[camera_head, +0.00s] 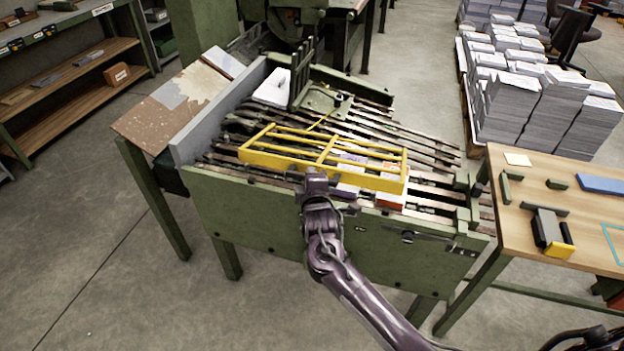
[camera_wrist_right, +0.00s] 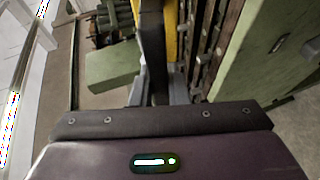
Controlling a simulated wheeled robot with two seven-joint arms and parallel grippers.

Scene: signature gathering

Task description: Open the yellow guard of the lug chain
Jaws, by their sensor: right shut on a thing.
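The yellow guard (camera_head: 375,182) is a barred frame over the lug chain (camera_head: 425,150) of the green machine, in the middle of the head view. I cannot tell whether it is lifted at all. My right gripper (camera_head: 316,174) is at the middle of the guard's near bar and is shut on it. In the right wrist view a yellow strip of the guard (camera_wrist_right: 171,32) runs up beside the dark gripper fingers (camera_wrist_right: 157,75); the fingers hide the contact. White and orange-edged printed pieces lie under the guard. My left gripper is out of view.
A grey side plate (camera_head: 215,115) and a brown-topped table (camera_head: 160,115) stand left of the chain. A wooden table (camera_head: 590,235) with a tool and small blocks is at the right. Paper stacks (camera_head: 540,105) stand behind it. Upright green bars (camera_head: 302,75) rise behind the guard.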

